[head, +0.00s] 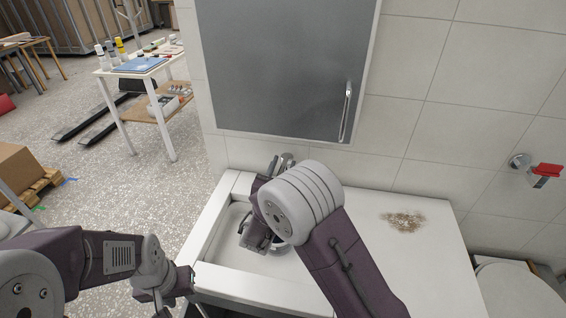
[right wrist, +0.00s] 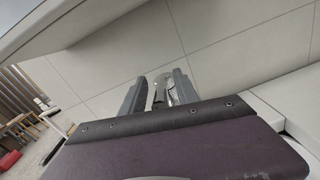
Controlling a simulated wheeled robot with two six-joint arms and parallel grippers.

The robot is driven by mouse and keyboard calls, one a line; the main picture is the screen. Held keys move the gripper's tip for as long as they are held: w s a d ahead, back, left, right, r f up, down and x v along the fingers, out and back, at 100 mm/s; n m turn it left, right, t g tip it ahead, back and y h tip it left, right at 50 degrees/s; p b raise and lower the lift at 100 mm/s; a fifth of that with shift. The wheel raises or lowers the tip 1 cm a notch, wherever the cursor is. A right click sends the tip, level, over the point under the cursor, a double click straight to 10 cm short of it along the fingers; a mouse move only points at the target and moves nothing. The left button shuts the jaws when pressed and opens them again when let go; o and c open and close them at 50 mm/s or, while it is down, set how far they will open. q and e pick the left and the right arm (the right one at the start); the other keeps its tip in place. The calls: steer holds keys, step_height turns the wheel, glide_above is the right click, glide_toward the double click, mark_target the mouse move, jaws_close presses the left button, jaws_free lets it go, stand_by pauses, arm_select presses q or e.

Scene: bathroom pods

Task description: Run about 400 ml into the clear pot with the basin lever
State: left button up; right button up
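The metal basin tap (head: 286,161) stands at the back of the white basin (head: 212,240) in the head view. It is partly hidden by my right arm, and I cannot make out its lever separately there. My right gripper (right wrist: 159,92) has its two grey fingers apart in the right wrist view. Shiny metal of the tap (right wrist: 161,88) shows between or just beyond them; contact cannot be told. My left gripper (head: 178,288) is low at the basin's front left corner, and its fingers are too unclear to read. I cannot make out the clear pot in either view.
A grey cabinet (head: 280,65) with a bar handle hangs above the basin. The counter (head: 420,265) to the right is bare except for a brown stain (head: 403,221). A red-handled wall valve (head: 546,171) is far right. A white table (head: 130,72) stands far left.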

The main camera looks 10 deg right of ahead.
jaws_close()
stand_by(1.4)
